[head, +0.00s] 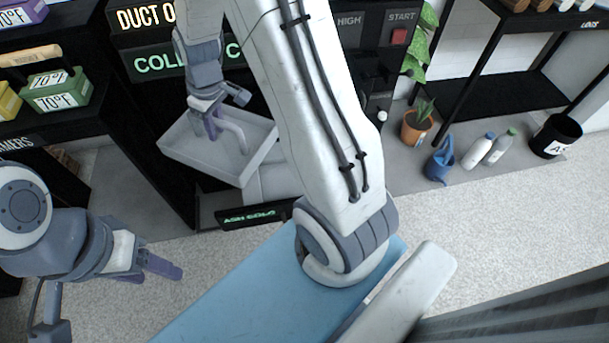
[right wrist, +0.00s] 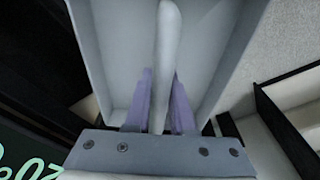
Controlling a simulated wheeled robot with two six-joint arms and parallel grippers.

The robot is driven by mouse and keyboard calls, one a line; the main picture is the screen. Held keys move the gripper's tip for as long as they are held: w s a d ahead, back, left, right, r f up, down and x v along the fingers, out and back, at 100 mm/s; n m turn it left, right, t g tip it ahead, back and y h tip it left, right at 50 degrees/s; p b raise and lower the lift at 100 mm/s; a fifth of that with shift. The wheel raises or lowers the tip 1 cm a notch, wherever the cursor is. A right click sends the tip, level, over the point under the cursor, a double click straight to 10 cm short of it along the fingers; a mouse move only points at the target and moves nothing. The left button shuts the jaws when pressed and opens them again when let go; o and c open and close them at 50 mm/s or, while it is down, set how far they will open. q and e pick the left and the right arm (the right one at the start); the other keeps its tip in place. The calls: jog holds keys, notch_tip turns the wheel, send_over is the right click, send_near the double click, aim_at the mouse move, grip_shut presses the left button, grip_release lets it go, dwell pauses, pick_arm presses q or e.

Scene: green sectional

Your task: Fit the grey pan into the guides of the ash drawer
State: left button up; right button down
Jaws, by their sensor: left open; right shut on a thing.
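The grey pan (head: 205,163) is a shallow open tray with a bar handle standing in its middle. My right gripper (head: 213,130) is shut on this handle and holds the pan in front of the dark stove. In the right wrist view the purple fingers (right wrist: 160,105) close on both sides of the handle, inside the pan (right wrist: 115,50). The ash drawer front (head: 252,215), with green lettering, shows below and right of the pan. Part of a pale drawer interior (head: 272,182) shows behind it; its guides cannot be made out. My left gripper (head: 160,266) is open and empty at lower left.
Shelves with labelled boxes (head: 55,90) stand at left. A potted plant (head: 417,125), blue watering can (head: 440,160), bottles (head: 490,150) and a black bin (head: 556,136) stand at right. Speckled floor lies open before them. My right arm covers much of the centre.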

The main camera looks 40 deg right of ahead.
jog(key=s+d+f+n+y+b, duration=0.1)
jog(key=s+d+f+n+b, duration=0.2)
jog(key=d+f, duration=0.75)
jog(key=s+d+f+n+b, duration=0.1)
jog(key=d+f+n+b, duration=0.3)
jog(key=d+f, duration=0.7)
jog(key=shift+w+a+f+b, duration=0.1)
jog(key=shift+a+f+b, duration=0.45)
jog(key=shift+f, duration=1.7)
jog(key=shift+s+a+f+b, duration=0.1)
jog(key=shift+a+f+b, duration=0.4)
jog(key=shift+f, duration=1.7)
jog(key=shift+w+a+f+b, duration=0.15)
jog(key=shift+f+b, duration=0.7)
jog(key=shift+f, duration=1.4)
jog(key=shift+r, duration=0.1)
jog(key=c, duration=0.8)
grip_release()
jog(key=shift+a, duration=0.1)
jog(key=shift+o, duration=0.2)
